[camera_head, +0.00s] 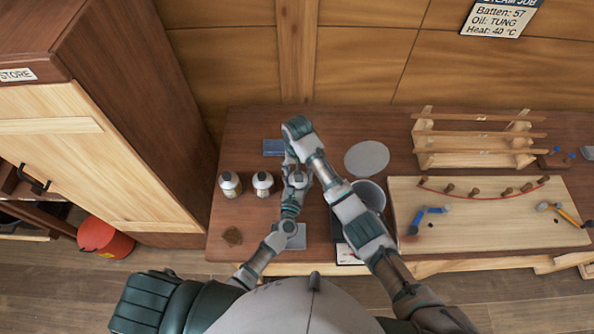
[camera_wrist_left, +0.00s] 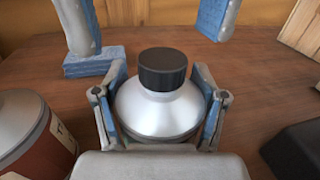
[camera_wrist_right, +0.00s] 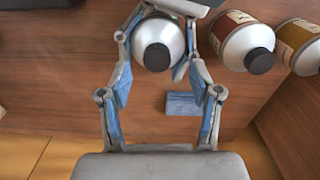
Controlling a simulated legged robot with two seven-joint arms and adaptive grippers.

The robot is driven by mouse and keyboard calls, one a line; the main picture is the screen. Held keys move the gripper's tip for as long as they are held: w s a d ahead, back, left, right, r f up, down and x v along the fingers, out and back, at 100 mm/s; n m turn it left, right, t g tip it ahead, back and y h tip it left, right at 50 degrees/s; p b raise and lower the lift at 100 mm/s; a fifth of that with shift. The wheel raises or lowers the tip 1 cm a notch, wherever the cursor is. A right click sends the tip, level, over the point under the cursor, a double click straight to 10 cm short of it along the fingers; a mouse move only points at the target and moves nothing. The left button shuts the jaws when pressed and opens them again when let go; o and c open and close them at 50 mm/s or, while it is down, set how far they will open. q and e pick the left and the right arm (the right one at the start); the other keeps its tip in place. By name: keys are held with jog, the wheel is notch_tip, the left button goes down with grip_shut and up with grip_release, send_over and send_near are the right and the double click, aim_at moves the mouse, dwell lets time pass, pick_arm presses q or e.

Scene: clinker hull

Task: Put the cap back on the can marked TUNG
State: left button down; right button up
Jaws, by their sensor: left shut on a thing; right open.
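A silver-shouldered can (camera_wrist_left: 158,108) stands upright between the fingers of my left gripper (camera_wrist_left: 162,100), which is shut on it. A black cap (camera_wrist_left: 163,68) sits on top of its neck; whether it is fully seated I cannot tell. The can's label is hidden, so I cannot read its marking. In the right wrist view the same can (camera_wrist_right: 150,28) shows with its cap (camera_wrist_right: 157,57) from above. My right gripper (camera_wrist_right: 162,75) is open and empty, its fingers apart beyond the cap. In the head view my arms mostly hide the can.
Two more cans (camera_head: 230,184) (camera_head: 263,182) stand to the left. A blue block (camera_head: 273,147) lies behind. To the right are a grey disc (camera_head: 367,158), a bucket (camera_head: 371,195) and a board (camera_head: 480,225) with tools. The sign (camera_head: 500,17) reads "Oil: TUNG".

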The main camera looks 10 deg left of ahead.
notch_tip(320, 180, up, 10)
jog(key=shift+f, duration=0.2)
jog(key=shift+a, duration=0.1)
pick_arm(q)
grip_release()
jog(key=s, duration=1.2)
jog(key=shift+a, duration=0.25)
jog(key=shift+w, duration=0.15)
